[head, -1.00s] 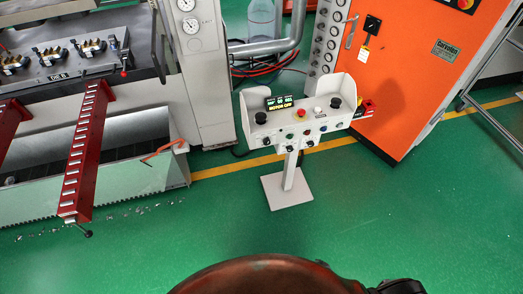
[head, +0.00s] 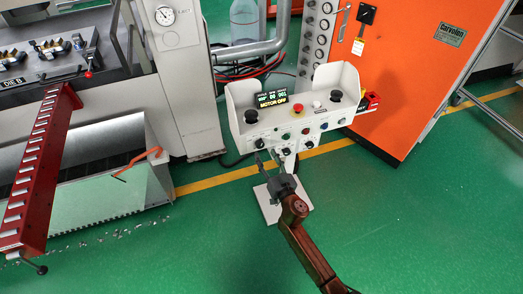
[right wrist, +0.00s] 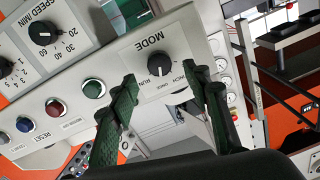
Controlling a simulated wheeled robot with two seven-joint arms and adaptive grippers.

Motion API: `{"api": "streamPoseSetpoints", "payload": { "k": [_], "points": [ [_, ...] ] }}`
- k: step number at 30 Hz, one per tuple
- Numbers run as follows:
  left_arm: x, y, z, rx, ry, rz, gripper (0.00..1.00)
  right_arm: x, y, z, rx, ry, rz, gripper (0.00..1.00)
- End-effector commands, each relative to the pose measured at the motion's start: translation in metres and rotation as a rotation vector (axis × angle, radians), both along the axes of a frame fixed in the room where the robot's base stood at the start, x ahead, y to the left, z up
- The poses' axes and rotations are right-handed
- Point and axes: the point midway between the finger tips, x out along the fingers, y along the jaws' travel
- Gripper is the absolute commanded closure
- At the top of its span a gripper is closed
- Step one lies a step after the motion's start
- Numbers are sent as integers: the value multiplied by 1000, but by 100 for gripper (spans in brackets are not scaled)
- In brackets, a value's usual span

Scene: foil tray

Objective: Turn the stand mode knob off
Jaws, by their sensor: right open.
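The control stand (head: 240,100) is a white box on a post, with a display reading "MOTOR OFF". Its mode knob (head: 259,143) is the black one at the left end of the front row. In the right wrist view the mode knob (right wrist: 160,64) is black on a plate marked "MODE", with a white mark; which setting it points at I cannot tell surely. My right gripper (head: 267,156) is open and empty, just below and in front of the knob. Its green-padded fingers (right wrist: 165,85) frame the knob in the wrist view, apart from it. My left gripper is out of view.
A green button (right wrist: 93,88), a red button (right wrist: 55,107) and a speed knob (right wrist: 43,33) sit close by on the panel. A red emergency button (head: 298,109) is on top. An orange cabinet (head: 400,80) stands right behind; green floor is clear in front.

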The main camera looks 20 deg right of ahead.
Motion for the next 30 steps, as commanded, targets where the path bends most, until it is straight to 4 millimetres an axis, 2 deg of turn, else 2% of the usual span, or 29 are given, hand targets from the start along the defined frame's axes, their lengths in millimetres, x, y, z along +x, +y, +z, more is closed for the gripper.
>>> {"api": "streamPoseSetpoints", "payload": {
  "k": [3, 9, 20, 30],
  "points": [
    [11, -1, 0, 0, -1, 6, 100, 21, 2, -2, -3, 1, 1, 56],
    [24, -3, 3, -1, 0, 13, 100, 42, 3, -3, -1, 3, 0, 56],
    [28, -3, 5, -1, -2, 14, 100, 47, 3, -2, 0, 3, 0, 56],
    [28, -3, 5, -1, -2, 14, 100, 47, 3, -2, 0, 3, 0, 79]
  ]
}}
